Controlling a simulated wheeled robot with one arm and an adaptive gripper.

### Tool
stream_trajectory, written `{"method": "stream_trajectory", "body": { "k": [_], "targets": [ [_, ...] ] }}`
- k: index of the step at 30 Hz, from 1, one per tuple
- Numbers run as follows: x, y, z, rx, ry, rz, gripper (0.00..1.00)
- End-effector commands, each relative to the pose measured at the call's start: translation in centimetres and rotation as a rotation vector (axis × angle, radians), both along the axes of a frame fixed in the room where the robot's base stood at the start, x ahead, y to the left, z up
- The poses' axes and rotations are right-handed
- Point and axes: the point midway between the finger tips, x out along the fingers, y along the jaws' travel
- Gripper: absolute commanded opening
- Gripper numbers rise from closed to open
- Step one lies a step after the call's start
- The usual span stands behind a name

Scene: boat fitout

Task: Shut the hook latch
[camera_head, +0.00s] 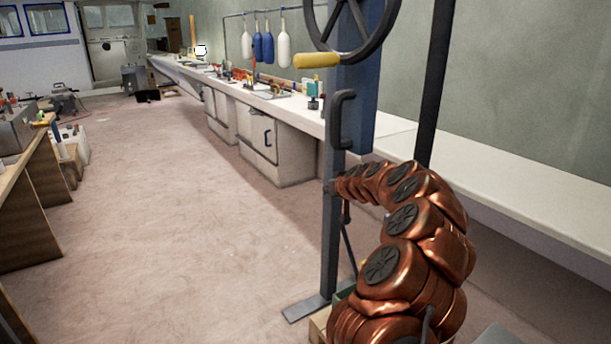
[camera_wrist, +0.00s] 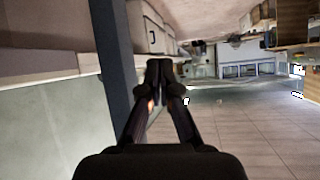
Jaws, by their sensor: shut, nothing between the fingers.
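I cannot make out a hook latch for certain in either view. A blue-grey upright post (camera_head: 331,235) carries a dark bar handle (camera_head: 341,120) in the head view. My copper arm reaches up to this post, and its far end is beside it at about the height just below the handle. My gripper there is too small and covered to make out. In the wrist view my gripper (camera_wrist: 158,72) has its two dark fingers together at the tips, with nothing between them.
A dark wheel (camera_head: 350,30) with a yellow grip (camera_head: 316,60) is above the handle. A long white counter (camera_head: 500,165) runs along the right wall, with cabinets (camera_head: 272,140) beneath. A wooden bench (camera_head: 30,190) stands left. The floor (camera_head: 180,220) between is clear.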

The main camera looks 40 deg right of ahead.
Motion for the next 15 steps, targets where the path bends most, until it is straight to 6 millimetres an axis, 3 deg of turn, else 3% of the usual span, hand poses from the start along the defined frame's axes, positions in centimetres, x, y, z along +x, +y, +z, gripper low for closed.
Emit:
{"method": "stream_trajectory", "body": {
  "k": [15],
  "targets": [
    [6.1, 3.4, 2.8, -0.041, -0.101, -0.043, 0.0]
  ]
}}
